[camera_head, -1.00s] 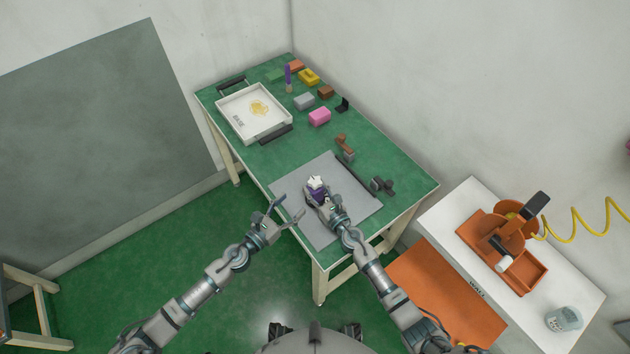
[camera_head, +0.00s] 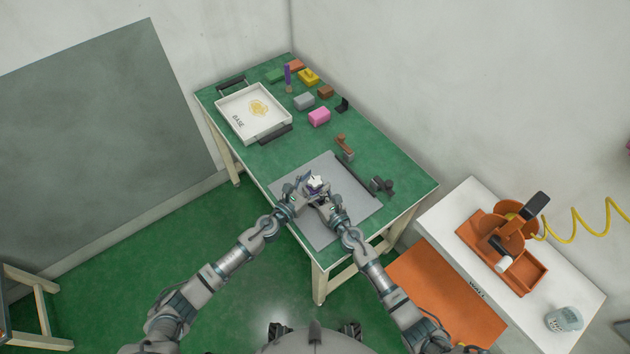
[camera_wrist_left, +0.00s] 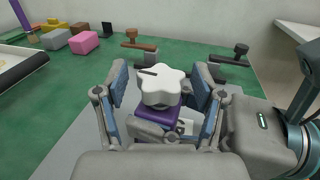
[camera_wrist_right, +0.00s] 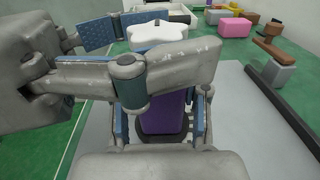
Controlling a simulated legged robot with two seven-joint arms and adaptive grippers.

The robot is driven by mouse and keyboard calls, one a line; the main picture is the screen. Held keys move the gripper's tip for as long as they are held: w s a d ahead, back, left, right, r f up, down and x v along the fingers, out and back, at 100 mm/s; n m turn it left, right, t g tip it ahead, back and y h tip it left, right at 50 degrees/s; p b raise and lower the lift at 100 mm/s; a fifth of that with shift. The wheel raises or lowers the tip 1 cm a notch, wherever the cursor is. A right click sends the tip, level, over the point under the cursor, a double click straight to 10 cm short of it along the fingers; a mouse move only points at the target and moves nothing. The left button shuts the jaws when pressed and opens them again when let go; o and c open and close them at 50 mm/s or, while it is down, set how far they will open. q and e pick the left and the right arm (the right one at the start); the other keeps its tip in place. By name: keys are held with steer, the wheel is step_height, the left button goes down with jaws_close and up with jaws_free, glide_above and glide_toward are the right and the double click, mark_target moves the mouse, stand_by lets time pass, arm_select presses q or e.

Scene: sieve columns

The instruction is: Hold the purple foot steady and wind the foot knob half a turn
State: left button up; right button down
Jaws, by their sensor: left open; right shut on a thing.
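The purple foot (camera_wrist_left: 160,117) stands upright on the grey mat (camera_head: 325,217), with a white lobed foot knob (camera_wrist_left: 162,85) on top. A dark line marks one lobe of the knob. My right gripper (camera_wrist_right: 165,135) is shut on the purple foot's body, which shows between its fingers in the right wrist view. My left gripper (camera_wrist_left: 165,95) is open, its blue-padded fingers on either side of the knob with gaps visible. In the head view, the left gripper (camera_head: 306,188) and the knob (camera_head: 316,182) overlap, and the foot is mostly hidden.
A brown-handled grey block (camera_head: 345,147) and a dark clamp-like part (camera_head: 382,186) stand by the mat. A white tray (camera_head: 228,102) and several coloured blocks, including a pink one (camera_head: 319,116), lie farther back. A white side table (camera_head: 455,205) holds an orange device.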

arm_select(q)
steer(key=c, duration=1.2)
steer(key=shift+o, duration=0.2)
steer(key=shift+w+m+g+h, duration=0.1)
steer(key=shift+m+g+h, duration=0.3)
steer(key=shift+h, duration=0.1)
steer(key=shift+a+m+g+h, duration=0.1)
steer(key=shift+m+g+h, duration=0.8)
steer(key=shift+g, duration=0.2)
steer(key=m+g+h, duration=0.1)
steer(key=g, duration=0.1)
steer(key=m+g+h, duration=0.1)
steer(key=m+g, duration=0.1)
steer(key=g, duration=0.1)
steer(key=shift+w+m+h, duration=0.1)
steer(key=shift+m+h, duration=0.2)
steer(key=m+g+h, duration=0.1)
steer(key=m+g, duration=0.2)
steer(key=g, duration=0.2)
steer(key=shift+m+g, duration=0.6)
steer(key=shift+g, duration=0.1)
steer(key=shift+f+m+g, duration=0.1)
steer(key=shift+m+g, duration=0.2)
steer(key=shift+g, duration=0.2)
